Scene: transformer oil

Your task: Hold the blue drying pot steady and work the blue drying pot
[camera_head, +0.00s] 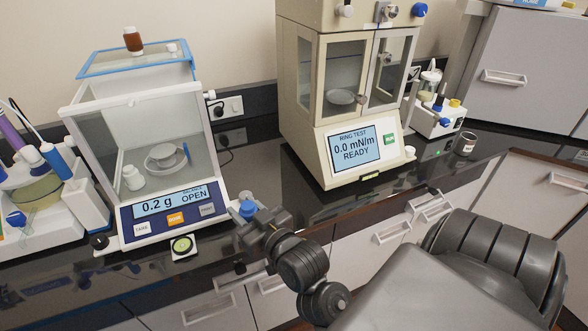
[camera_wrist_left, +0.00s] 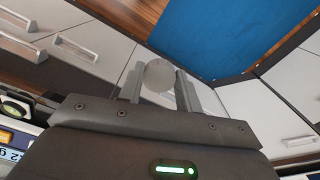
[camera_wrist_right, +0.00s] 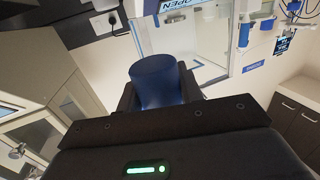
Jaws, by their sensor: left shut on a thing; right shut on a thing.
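The blue drying pot (camera_head: 247,208) is small in the head view, at the fingertips of my right gripper (camera_head: 252,217), just right of the balance's front panel. In the right wrist view the blue pot (camera_wrist_right: 157,80) stands between the two fingers of my right gripper (camera_wrist_right: 158,97), which is shut on it. In the left wrist view my left gripper (camera_wrist_left: 159,92) is shut on a pale grey round thing (camera_wrist_left: 158,76); I cannot tell from the frames which part it is. I cannot make out my left gripper in the head view.
The balance (camera_head: 170,213) reads 0.2 g and OPEN, with a white dish (camera_head: 165,155) inside. A ring tester (camera_head: 350,150) reading READY stands on the dark counter. A small cup (camera_head: 465,144) is at right. Drawers (camera_head: 205,308) lie below the counter edge.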

